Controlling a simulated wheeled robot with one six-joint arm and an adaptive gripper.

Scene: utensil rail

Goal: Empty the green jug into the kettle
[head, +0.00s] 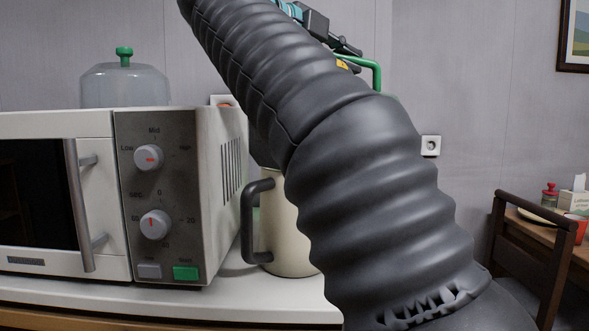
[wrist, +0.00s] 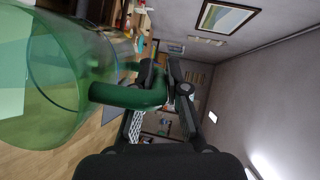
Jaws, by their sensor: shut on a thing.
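The green jug (wrist: 45,85) is see-through and fills the left of the wrist view. My gripper (wrist: 168,85) is shut on its solid green handle (wrist: 128,96). In the head view, my gripper (head: 347,50) is high up, and only the green handle (head: 375,72) of the jug shows beside it. The jug's body is hidden there behind my arm, so I cannot tell its tilt or contents. The cream kettle (head: 286,235) with a dark handle stands on the white counter below. My arm hides its right side and most of its top.
A white microwave (head: 178,200) stands close left of the kettle. A clear container with a green knob (head: 124,85) shows above it, at the back. A wall socket (head: 430,146) is on the grey wall. A dark chair (head: 530,235) and a table with small items are at the right.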

